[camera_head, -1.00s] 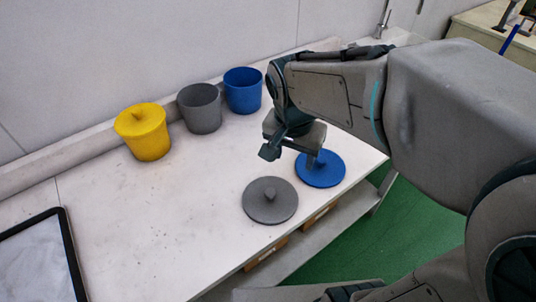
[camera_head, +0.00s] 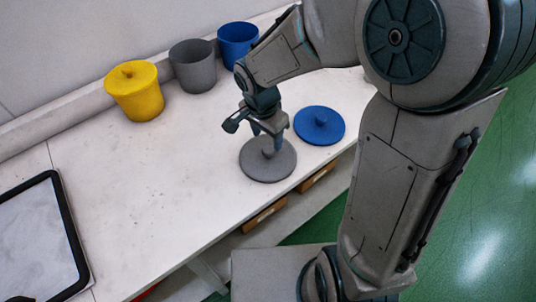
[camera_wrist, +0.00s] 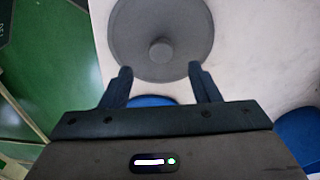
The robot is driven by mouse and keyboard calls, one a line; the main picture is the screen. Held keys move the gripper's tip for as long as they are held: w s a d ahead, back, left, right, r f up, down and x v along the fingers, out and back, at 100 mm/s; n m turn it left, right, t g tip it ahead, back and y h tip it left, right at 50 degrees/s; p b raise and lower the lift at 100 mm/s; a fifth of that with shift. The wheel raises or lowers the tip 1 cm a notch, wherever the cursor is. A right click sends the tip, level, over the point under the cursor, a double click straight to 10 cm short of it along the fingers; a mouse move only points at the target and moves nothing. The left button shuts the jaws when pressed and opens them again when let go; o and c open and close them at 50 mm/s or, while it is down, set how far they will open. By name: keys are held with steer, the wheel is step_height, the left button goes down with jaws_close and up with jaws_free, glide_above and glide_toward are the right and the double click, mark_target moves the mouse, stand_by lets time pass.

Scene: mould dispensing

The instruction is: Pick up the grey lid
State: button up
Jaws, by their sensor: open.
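The grey lid (camera_head: 258,165) is a flat round disc with a knob in its middle. It lies on the white table near its front edge. In the wrist view the grey lid (camera_wrist: 135,35) is ahead of the fingers, and its knob is roughly centred between them but beyond their tips. My gripper (camera_head: 266,138) is over the lid, pointing down, close to the knob. In the wrist view my gripper (camera_wrist: 160,72) is open with nothing between its fingers. The head view does not show clearly whether the fingers reach the knob's height.
The blue lid (camera_head: 319,126) lies just right of the grey lid. A yellow pot with a lid (camera_head: 135,92), a grey pot (camera_head: 193,68) and a blue pot (camera_head: 238,42) stand along the back. A black-rimmed tray (camera_head: 66,215) is at left. The table's middle (camera_head: 150,190) is clear.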

mark_target(268, 149)
steer(key=shift+w+d+f, duration=0.1)
steer(key=shift+w+f, duration=0.05)
steer(key=shift+f, duration=1.25)
steer(key=shift+w+d+f, duration=0.1)
steer(key=shift+f, duration=1.25)
steer(key=c, duration=1.1)
